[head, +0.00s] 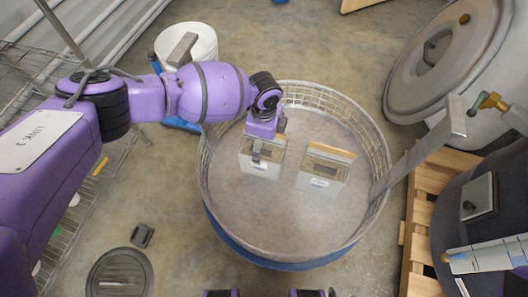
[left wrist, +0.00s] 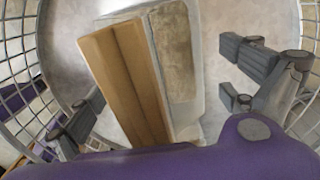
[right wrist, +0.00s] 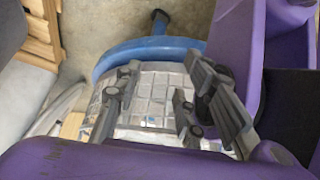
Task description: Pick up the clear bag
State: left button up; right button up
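Two similar bags with clear, pale sides and brown tops stand in a round wire-walled hopper basket. The left bag (head: 262,167) is partly hidden by my left gripper (head: 262,150), which points down over it. The right bag (head: 323,168) stands clear beside it. In the left wrist view, one bag (left wrist: 175,70) lies between the spread fingers of my left gripper (left wrist: 165,88), with gaps on both sides. My right gripper (right wrist: 160,85) is open and empty in the right wrist view, near the basket's outer wall.
The mesh wall of the basket (head: 372,125) surrounds the bags, with a blue base (head: 270,262) below. A white bucket (head: 195,45) stands behind. A grey lidded drum (head: 440,60) and wooden pallet (head: 422,200) are at the right. A wire rack (head: 75,195) is at the left.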

pick_arm(q)
jog(key=c, duration=1.9)
jog(key=shift+w+r, duration=0.1)
jog(key=shift+c, duration=0.5)
